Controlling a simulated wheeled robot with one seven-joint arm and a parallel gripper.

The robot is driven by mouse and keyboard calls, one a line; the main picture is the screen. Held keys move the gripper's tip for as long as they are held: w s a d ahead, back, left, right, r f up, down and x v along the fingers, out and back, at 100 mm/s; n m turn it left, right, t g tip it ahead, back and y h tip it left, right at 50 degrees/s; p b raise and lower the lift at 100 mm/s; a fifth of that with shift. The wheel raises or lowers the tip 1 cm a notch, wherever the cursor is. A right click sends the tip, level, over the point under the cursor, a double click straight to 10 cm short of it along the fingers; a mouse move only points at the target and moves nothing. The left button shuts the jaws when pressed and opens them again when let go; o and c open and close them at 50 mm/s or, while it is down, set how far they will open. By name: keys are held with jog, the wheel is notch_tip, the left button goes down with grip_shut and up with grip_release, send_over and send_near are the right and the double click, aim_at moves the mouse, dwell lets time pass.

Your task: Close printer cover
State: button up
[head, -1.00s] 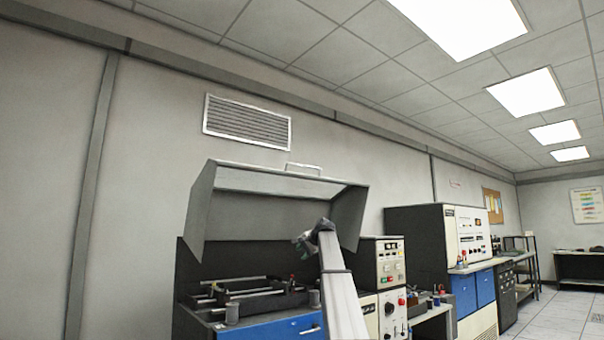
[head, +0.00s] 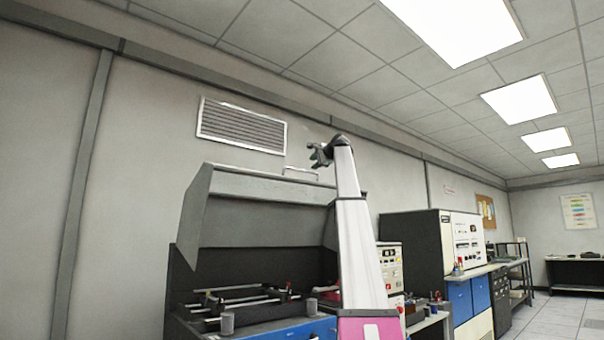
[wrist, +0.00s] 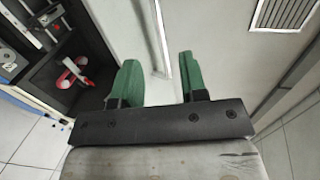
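The printer cover (head: 245,218) is a grey hood, raised open above the printer body (head: 183,300) in the head view. A light handle (head: 301,174) stands on its upper front edge. My gripper (head: 315,155) is raised just to the right of and above this handle, in front of the wall. In the wrist view the two green fingers of my gripper (wrist: 155,80) are spread apart with nothing between them. The printer interior (wrist: 85,60) shows at the left, with a red and white part in it. Whether a finger touches the cover cannot be told.
A control panel (head: 390,266) stands right of the printer, with a cream and black cabinet (head: 462,240) beyond it. A wall vent (head: 241,126) is above the cover. Free floor (head: 548,315) lies at the far right.

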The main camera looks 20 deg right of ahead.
aim_at(302, 171)
jog(key=x, duration=1)
jog(key=shift+s, duration=0.1)
grip_shut()
